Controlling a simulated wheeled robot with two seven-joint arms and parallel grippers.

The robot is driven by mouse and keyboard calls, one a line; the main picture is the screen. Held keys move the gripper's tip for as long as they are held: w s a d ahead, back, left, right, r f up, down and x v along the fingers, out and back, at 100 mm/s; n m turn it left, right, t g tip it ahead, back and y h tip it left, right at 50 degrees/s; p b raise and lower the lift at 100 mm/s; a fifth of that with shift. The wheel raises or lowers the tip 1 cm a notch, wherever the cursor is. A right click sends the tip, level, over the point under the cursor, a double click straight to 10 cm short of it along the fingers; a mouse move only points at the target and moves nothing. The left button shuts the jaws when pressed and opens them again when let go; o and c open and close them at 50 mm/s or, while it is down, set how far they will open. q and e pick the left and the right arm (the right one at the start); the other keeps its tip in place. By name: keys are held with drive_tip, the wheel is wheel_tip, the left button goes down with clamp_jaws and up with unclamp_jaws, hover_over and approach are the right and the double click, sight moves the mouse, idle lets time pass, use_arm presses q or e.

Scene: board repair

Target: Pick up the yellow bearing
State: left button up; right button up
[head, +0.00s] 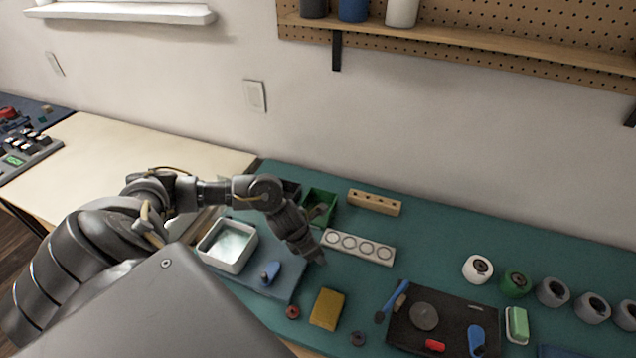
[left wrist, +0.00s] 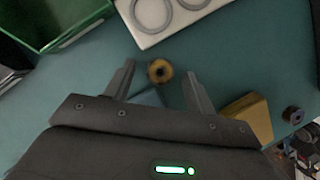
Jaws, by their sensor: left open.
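The yellow bearing (left wrist: 160,71), a small ring with a dark centre, lies on the teal mat (left wrist: 80,100) in the left wrist view. My left gripper (left wrist: 160,77) is open, with one finger on either side of the bearing in that picture; I cannot tell how high the fingers are above it. In the head view my left gripper (head: 318,260) points down near the white strip with ring marks (head: 358,246), and I cannot make out the bearing there. My right gripper is not in view.
A green bin (head: 318,207) and a white tray (head: 228,245) stand near the left arm. A yellow block (head: 327,309), a red ring (head: 292,312) and a dark ring (head: 358,339) lie nearer the front. A dark board (head: 460,310) with tools is to the right.

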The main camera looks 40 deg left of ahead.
use_arm(q)
drive_tip(key=c, duration=1)
drive_tip(key=shift+c, duration=0.2)
